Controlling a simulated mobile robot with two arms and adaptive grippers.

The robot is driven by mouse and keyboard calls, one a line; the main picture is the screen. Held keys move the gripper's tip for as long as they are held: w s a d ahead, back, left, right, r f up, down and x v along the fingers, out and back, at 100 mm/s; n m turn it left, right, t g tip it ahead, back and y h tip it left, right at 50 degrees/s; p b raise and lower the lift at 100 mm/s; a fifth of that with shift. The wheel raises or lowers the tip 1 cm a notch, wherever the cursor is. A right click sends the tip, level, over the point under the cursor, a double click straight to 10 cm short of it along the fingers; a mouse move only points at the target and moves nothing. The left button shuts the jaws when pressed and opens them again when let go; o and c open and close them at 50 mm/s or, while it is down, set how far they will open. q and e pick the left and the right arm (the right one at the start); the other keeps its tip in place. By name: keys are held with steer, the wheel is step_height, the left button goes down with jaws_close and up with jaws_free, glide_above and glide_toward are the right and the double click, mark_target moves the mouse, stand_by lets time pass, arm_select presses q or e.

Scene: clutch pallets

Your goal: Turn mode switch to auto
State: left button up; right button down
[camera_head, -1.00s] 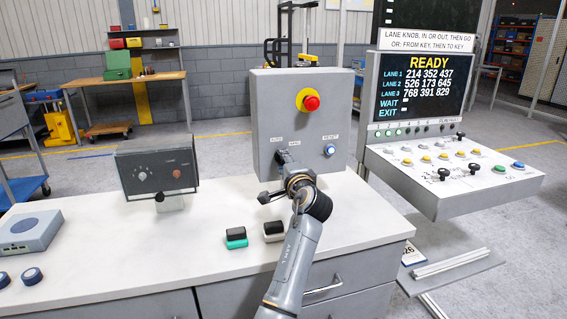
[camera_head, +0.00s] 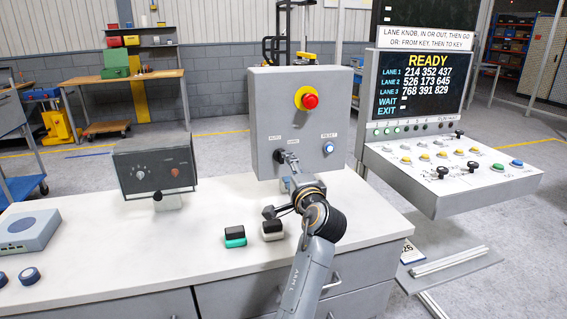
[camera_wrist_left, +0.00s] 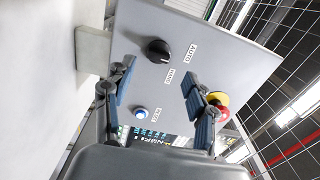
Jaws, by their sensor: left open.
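The mode switch is a black rotary knob (camera_wrist_left: 157,50) on the face of the grey control box (camera_head: 265,100). The labels AUTO and MAN stand beside it in the left wrist view; I cannot tell for sure which one its pointer faces. My left gripper (camera_wrist_left: 157,72) is open, with its blue-grey fingers spread to either side of the knob's line and apart from the knob. In the head view my left gripper (camera_head: 288,170) is in front of the box's lower left face, and it partly hides the switch area.
A lit reset button (camera_head: 329,147) and a red emergency stop (camera_head: 309,100) share the box face. Two small blocks, one with a green base (camera_head: 235,238), lie on the white bench (camera_head: 120,255). A dark panel box (camera_head: 155,165) stands left. A lane console (camera_head: 455,170) stands right.

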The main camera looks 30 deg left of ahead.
arm_select(q)
steer(key=v, duration=0.5)
stand_by(0.5)
